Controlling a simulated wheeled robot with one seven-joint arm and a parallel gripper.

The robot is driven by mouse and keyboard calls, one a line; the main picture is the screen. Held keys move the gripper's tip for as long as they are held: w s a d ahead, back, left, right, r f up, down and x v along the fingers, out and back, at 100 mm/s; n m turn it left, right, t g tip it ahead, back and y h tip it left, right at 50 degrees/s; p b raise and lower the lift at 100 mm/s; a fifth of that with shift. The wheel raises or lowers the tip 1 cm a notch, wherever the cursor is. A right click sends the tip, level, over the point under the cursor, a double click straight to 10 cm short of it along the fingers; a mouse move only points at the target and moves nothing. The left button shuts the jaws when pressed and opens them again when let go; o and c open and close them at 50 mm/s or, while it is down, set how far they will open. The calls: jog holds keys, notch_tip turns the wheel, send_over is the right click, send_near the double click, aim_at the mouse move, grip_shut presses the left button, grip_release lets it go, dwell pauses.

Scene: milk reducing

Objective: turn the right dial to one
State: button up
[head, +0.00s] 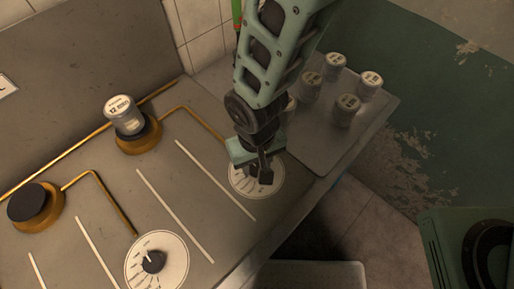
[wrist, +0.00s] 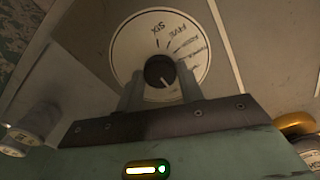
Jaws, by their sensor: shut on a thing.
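The right dial is a round white plate (head: 240,183) with a dark knob at its centre, near the counter's right edge. My gripper (head: 262,174) reaches down over it and hides much of its face. In the wrist view the dark knob (wrist: 160,71) sits between my two fingertips (wrist: 161,90), which are shut on it. The plate (wrist: 132,40) shows SIX near the top, upside down, and FIVE beside it, with further labels down the right side. A pale mark on the knob points toward the bottom of the wrist view. The label it faces cannot be read.
The left dial (head: 173,248) lies nearer the front. A labelled jar (head: 122,114) stands on a brass burner (head: 138,143); another burner (head: 36,208) is at the left. Several lidded jars stand on a metal tray (head: 318,149) right of my arm. Green machinery (head: 450,240) is at lower right.

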aim_at(257, 167)
jog(key=n, duration=0.5)
jog(key=o, duration=1)
jog(key=shift+r, duration=0.15)
notch_tip(257, 167, up, 17)
jog(key=b, duration=0.1)
